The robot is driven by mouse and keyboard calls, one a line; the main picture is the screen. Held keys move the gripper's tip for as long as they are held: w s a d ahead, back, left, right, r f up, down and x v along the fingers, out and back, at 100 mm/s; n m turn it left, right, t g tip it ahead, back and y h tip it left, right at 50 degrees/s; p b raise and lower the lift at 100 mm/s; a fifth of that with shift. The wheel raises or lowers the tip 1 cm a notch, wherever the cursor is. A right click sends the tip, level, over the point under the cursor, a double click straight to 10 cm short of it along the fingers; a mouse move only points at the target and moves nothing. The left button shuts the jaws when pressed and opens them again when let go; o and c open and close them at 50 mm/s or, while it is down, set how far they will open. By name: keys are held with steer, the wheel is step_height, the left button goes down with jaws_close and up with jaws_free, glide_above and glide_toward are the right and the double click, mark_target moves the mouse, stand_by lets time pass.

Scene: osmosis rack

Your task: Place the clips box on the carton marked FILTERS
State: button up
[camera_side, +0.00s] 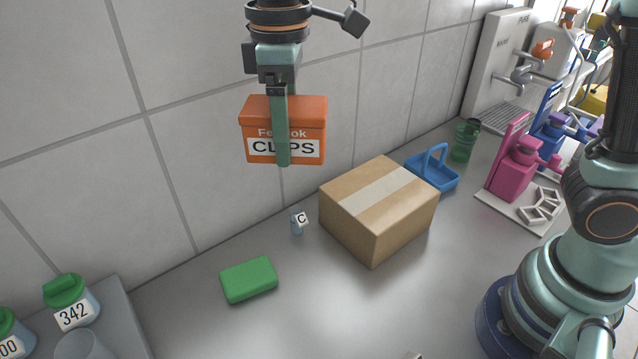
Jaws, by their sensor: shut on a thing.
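The clips box (310,112) is orange with a white label reading CLIPS. My gripper (281,150) is shut on it and holds it in the air, up and to the left of the carton. One finger runs down the near face of the box; the other is hidden behind it. A brown carton (350,220) with a pale tape strip along its top stands on the grey counter. Its top is bare. No FILTERS marking shows on the faces I can see.
A green block (249,280) and a small vial marked C (298,222) are left of the carton. A blue basket (432,172), a green bottle (464,140) and a pink dispenser (514,175) stand behind and right. Labelled jars (73,303) are at lower left.

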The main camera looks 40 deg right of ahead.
steer(key=d+r+m, duration=0.2)
steer(key=d+m, duration=0.2)
steer(key=d, duration=0.5)
steer(key=r+m, duration=0.1)
steer(key=m, duration=0.5)
glide_above(380, 189)
step_height(380, 189, down, 19)
steer(key=shift+r, duration=0.1)
steer(key=o, duration=1.5)
